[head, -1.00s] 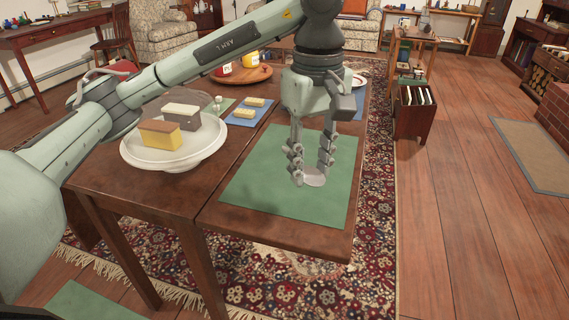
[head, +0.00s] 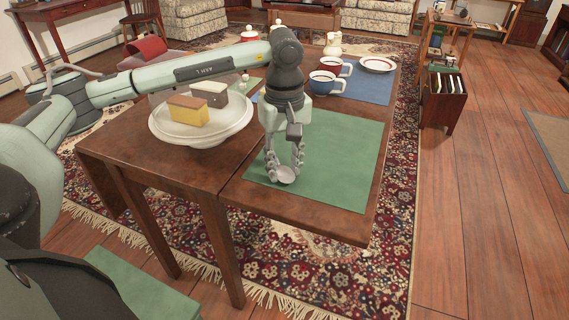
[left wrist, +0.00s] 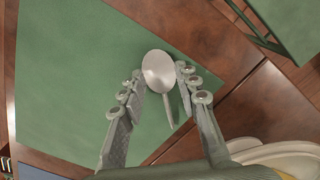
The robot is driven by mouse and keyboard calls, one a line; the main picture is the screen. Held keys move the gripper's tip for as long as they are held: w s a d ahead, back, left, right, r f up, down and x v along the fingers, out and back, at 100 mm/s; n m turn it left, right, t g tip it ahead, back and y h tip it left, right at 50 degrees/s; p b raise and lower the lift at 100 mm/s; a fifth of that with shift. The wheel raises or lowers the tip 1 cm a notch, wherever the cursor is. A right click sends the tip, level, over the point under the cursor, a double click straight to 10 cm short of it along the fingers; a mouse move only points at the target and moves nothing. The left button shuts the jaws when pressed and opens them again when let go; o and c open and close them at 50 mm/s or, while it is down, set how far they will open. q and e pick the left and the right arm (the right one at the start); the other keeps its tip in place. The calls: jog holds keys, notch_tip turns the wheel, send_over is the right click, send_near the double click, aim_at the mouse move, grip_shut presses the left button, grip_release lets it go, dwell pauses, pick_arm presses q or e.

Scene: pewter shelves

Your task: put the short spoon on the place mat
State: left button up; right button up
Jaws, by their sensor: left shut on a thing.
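My left gripper (head: 285,168) points down over the near left part of the green place mat (head: 345,160). It is shut on the short spoon, whose round silver bowl (head: 287,175) shows at the fingertips. In the left wrist view the spoon (left wrist: 159,72) lies between the two fingers, its bowl outward and its handle running back between them. The mat (left wrist: 60,70) fills much of that view beneath it. I cannot tell whether the spoon touches the mat. My right gripper is not in view.
A white cake stand (head: 170,135) with two cake pieces stands left of the mat. Behind the mat, a blue mat (head: 375,90) holds a blue mug (head: 326,82), a red mug (head: 338,66) and a plate (head: 377,64). The right part of the green mat is clear.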

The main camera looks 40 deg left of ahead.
aim_at(285, 173)
pick_arm(q)
jog(key=shift+f, duration=0.1)
jog(key=shift+f, duration=0.1)
jog(key=o, duration=1.1)
jog(key=shift+o, duration=0.2)
notch_tip(285, 173, up, 12)
